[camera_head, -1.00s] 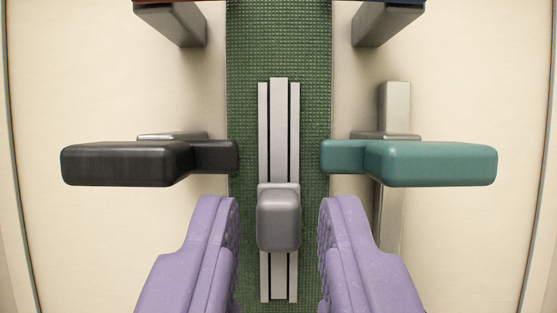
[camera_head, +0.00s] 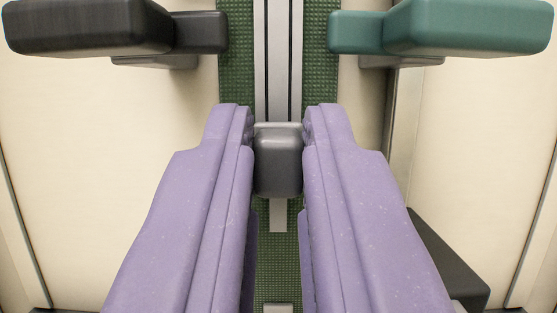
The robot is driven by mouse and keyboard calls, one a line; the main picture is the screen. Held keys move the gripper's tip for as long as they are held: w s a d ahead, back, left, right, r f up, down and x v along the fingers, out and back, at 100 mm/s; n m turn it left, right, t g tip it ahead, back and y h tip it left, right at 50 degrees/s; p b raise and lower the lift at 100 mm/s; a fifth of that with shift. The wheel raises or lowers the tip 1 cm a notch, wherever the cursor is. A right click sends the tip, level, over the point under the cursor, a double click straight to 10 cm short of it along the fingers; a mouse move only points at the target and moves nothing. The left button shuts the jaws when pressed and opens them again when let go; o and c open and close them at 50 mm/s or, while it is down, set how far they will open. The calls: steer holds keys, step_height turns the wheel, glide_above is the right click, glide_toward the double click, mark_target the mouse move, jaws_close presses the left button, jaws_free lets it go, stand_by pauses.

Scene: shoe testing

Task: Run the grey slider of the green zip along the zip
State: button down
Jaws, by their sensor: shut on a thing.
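The grey slider (camera_head: 278,160) sits on the zip's pale metal rails (camera_head: 278,60), near their lower end. The rails run up the picture along a green textured strip (camera_head: 236,80), the green zip. My gripper (camera_head: 278,130) has two lilac fingers, shut on the slider from its left and right sides. The fingers hide parts of the green strip beside the slider. The far end of the rails is cut off by the top of the picture.
A black handle-like block (camera_head: 110,30) stands left of the strip and a teal one (camera_head: 460,28) right of it, both beyond my fingertips. A dark block (camera_head: 445,262) lies at lower right.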

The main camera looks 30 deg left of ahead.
step_height(320, 180, down, 8)
steer(key=b, duration=0.6)
steer(key=shift+r, duration=0.1)
steer(key=c, duration=1.4)
jaws_free()
steer(key=shift+o, duration=0.2)
steer(key=shift+r, duration=0.1)
steer(key=v, duration=0.8)
